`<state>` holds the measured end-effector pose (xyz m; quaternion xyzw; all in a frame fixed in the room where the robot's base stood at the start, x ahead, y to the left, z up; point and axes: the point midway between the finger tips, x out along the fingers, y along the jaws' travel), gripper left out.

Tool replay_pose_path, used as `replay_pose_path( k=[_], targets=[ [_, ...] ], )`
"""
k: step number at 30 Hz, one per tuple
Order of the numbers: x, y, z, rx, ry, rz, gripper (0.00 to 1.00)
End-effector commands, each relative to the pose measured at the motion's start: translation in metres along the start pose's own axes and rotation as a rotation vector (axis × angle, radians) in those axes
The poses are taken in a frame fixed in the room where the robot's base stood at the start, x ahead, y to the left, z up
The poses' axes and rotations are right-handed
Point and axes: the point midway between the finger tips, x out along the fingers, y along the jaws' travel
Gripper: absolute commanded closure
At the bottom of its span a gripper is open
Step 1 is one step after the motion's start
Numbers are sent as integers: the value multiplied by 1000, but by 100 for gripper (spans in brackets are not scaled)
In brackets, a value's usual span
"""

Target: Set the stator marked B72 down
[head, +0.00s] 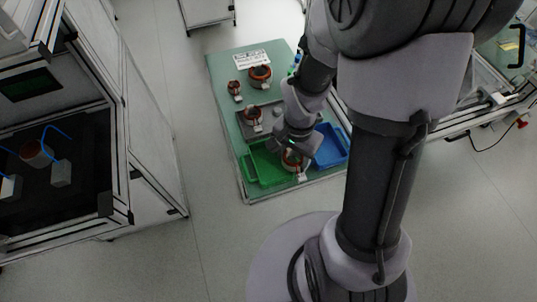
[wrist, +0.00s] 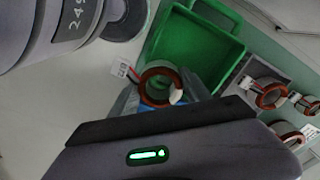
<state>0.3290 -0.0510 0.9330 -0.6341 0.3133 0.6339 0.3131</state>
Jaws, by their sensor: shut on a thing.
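My gripper (head: 293,152) is shut on a ring-shaped stator (head: 291,161) with a reddish-brown winding and a white tag. It hangs near the front of the green-topped table (head: 225,85), between the green tray (head: 266,178) and the blue tray (head: 333,147). In the wrist view the held stator (wrist: 160,72) sits between the fingertips, its tag to the left. I cannot tell whether the stator touches anything below.
Other stators stand farther back: a large one (head: 260,73), a small one (head: 234,87) and one on a grey plate (head: 253,115). A white sign (head: 252,57) lies at the back. A machine enclosure (head: 125,130) is at the left, with open floor between.

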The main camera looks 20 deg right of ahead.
Motion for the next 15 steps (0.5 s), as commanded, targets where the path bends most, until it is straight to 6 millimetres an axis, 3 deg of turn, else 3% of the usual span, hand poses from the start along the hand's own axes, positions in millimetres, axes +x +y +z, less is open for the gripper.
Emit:
replay_pose_path(
  k=[6, 14, 15],
  targets=[
    [6, -48, 4, -4, 0, 0, 100],
    [8, -75, 7, -3, 0, 0, 100],
    [15, -77, 7, -3, -1, 2, 100]
  ],
)
